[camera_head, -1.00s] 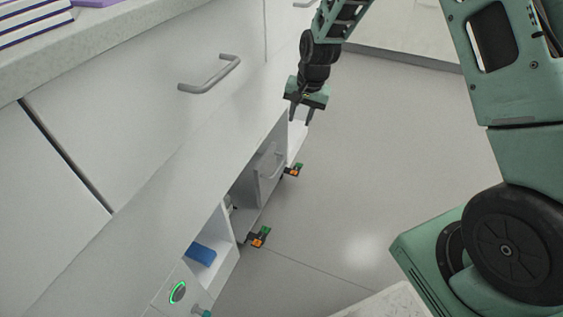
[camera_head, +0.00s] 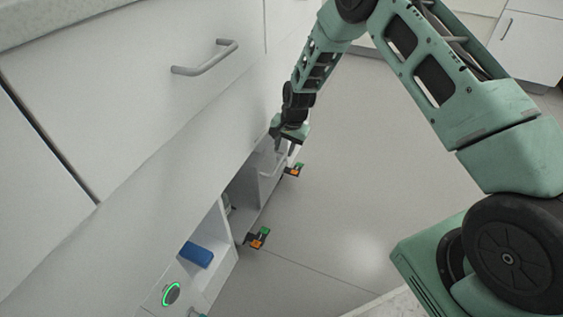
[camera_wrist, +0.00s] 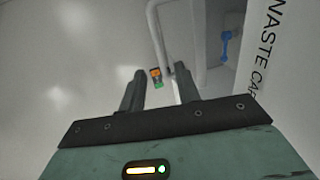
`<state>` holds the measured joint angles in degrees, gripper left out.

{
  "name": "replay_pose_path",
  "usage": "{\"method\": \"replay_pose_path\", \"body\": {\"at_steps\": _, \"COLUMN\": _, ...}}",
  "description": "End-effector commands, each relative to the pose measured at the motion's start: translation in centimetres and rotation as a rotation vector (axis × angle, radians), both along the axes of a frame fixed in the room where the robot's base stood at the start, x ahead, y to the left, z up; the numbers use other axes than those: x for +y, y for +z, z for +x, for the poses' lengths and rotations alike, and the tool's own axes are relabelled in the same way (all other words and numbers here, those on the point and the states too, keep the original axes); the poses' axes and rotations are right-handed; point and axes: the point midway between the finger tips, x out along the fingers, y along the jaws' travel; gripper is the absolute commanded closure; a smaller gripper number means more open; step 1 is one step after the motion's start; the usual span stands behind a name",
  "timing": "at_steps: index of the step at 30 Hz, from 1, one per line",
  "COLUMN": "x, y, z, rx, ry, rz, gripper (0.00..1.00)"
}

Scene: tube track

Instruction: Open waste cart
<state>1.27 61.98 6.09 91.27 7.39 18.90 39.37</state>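The waste cart (camera_head: 265,187) is a pale box under the bench, with a bar handle (camera_head: 271,162) on its front. In the wrist view, a white panel (camera_wrist: 265,62) at the right carries the lettering "WASTE CA", cut off by the frame. The pale handle bar (camera_wrist: 157,42) runs down toward the fingertips there. My gripper (camera_head: 285,148) is low by the cart's front, close to the handle. In the wrist view my gripper's fingers (camera_wrist: 157,86) are apart, with the bar's lower end near the right finger. I cannot tell whether they touch.
A bench with a drawer handle (camera_head: 205,58) stands above and left of the cart. Small orange and green fittings (camera_head: 258,238) stick out along the low unit. A blue item (camera_head: 197,254) lies in an open compartment beside a green-lit button (camera_head: 171,294). The floor (camera_head: 350,200) to the right is clear.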

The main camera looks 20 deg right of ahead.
Motion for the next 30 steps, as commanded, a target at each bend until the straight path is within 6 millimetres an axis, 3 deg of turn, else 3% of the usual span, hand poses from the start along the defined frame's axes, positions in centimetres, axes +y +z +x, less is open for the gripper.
{"method": "replay_pose_path", "body": {"at_steps": 1, "x": 0.2, "y": -1.5, "z": 0.1, "rx": 0.001, "ry": 0.0, "rz": 0.0, "gripper": 0.67}}
{"method": "replay_pose_path", "body": {"at_steps": 3, "x": 0.3, "y": -2.6, "z": 0.3, "rx": 0.001, "ry": 0.0, "rz": 0.001, "gripper": 0.67}}
{"method": "replay_pose_path", "body": {"at_steps": 9, "x": 0.7, "y": -4.8, "z": 0.7, "rx": -0.001, "ry": 0.0, "rz": 0.001, "gripper": 0.67}}
{"method": "replay_pose_path", "body": {"at_steps": 21, "x": 0.8, "y": -5.3, "z": 0.8, "rx": -0.001, "ry": 0.0, "rz": 0.001, "gripper": 0.67}}
{"method": "replay_pose_path", "body": {"at_steps": 22, "x": 0.8, "y": -5.3, "z": 0.8, "rx": -0.001, "ry": 0.0, "rz": 0.001, "gripper": 0.7}}
{"method": "replay_pose_path", "body": {"at_steps": 25, "x": 0.8, "y": -5.3, "z": 0.8, "rx": -0.001, "ry": 0.0, "rz": 0.001, "gripper": 0.98}}
{"method": "replay_pose_path", "body": {"at_steps": 30, "x": 0.7, "y": -5.3, "z": 0.8, "rx": 0.0, "ry": 0.0, "rz": 0.0, "gripper": 1.0}}
